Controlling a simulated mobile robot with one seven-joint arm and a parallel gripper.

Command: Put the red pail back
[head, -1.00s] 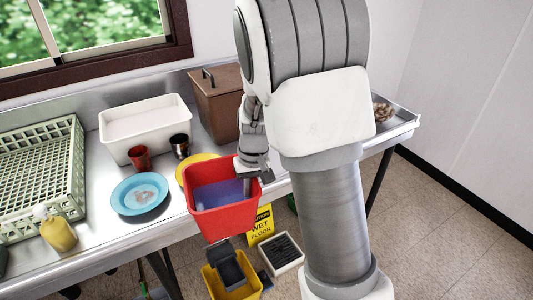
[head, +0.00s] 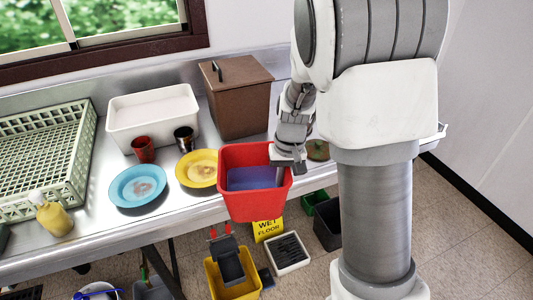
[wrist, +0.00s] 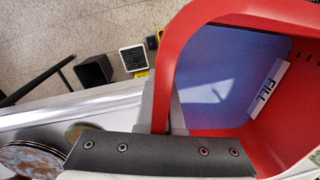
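The red pail (head: 255,208) hangs in front of the steel counter's near edge, upright or nearly so, with blue liquid (head: 252,178) inside. My gripper (head: 285,166) is shut on the right side of its rim. In the wrist view the pail's red wall (wrist: 183,42) runs down between the fingers of my gripper (wrist: 163,118). A white label reading "FILL" (wrist: 268,92) is on the pail's inner wall. The pail's underside is hidden in the wrist view.
On the counter (head: 95,235) are a yellow plate (head: 197,181), a blue plate (head: 123,195), two cups, a white tub (head: 152,107), a green rack (head: 40,150) and a brown bin (head: 238,110). Below stand a yellow mop bucket (head: 230,286), a wet-floor sign (head: 267,230) and several small bins.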

